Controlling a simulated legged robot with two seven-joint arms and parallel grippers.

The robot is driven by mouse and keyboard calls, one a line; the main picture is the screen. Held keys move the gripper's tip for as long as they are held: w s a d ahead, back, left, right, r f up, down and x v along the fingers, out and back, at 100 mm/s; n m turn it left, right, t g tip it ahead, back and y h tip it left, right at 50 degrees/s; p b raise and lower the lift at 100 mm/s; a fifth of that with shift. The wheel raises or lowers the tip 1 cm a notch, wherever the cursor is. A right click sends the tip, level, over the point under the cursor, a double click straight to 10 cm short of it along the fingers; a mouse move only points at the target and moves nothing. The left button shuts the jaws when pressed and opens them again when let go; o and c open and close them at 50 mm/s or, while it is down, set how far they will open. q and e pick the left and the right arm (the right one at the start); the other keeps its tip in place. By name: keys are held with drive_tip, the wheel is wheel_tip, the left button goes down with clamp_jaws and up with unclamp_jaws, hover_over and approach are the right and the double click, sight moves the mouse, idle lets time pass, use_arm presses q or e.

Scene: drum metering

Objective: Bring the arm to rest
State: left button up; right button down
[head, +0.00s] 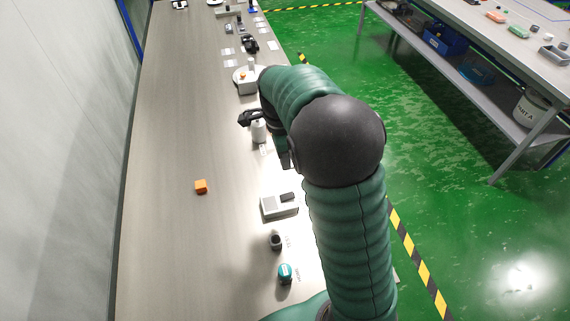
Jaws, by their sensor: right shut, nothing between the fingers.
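My right arm rises from the bottom of the head view in a green ribbed sleeve, bends at a large dark round joint, and reaches back to a dark wrist over the bench's right side. My right gripper (286,160) is partly hidden behind that joint. It points down beside the bench's right edge, shut and empty. My left gripper is out of view.
The bench's left half is mostly clear. A shelved table (480,35) stands right.

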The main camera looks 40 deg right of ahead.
drive_tip(key=s+a+f+n+t, duration=0.1)
drive_tip(key=s+a+f+n, duration=0.1)
drive_tip(key=a+n, duration=0.4)
drive_tip(key=s+a+f+n+t, duration=0.1)
drive_tip(key=s+a+f+n, duration=0.2)
drive_tip(key=a+n, duration=0.4)
drive_tip(key=s+a+f+n+t, duration=0.1)
drive_tip(key=s+a+f+n, duration=0.2)
drive_tip(key=a+n, duration=0.4)
drive_tip(key=n, duration=0.3)
drive_tip(key=shift+n+y, duration=0.3)
drive_tip(key=shift+n, duration=0.1)
drive_tip(key=shift+d, duration=0.25)
drive_tip(key=shift+a, duration=0.15)
